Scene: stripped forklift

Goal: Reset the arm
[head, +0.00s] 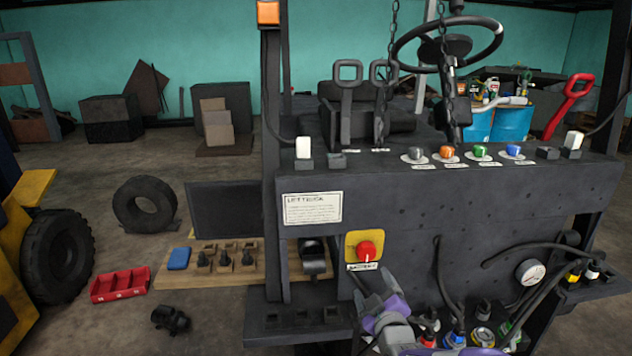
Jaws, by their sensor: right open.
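My right gripper (377,288) is at the lower middle of the head view, in front of the dark forklift panel (450,200). It is grey and purple, open, and I see nothing between its fingers. It is just below a red round button (366,250) on a yellow plate, and looks apart from it, though the depth gap is hard to judge. My right arm comes up from the bottom edge. My left gripper is not in view.
Coloured knobs (447,154) and two grey lever handles (348,72) top the forklift. Hoses, a gauge (530,272) and coloured connectors lie right of my gripper. A red tray (120,284), a tyre (145,204) and a wooden board (200,282) are on the left.

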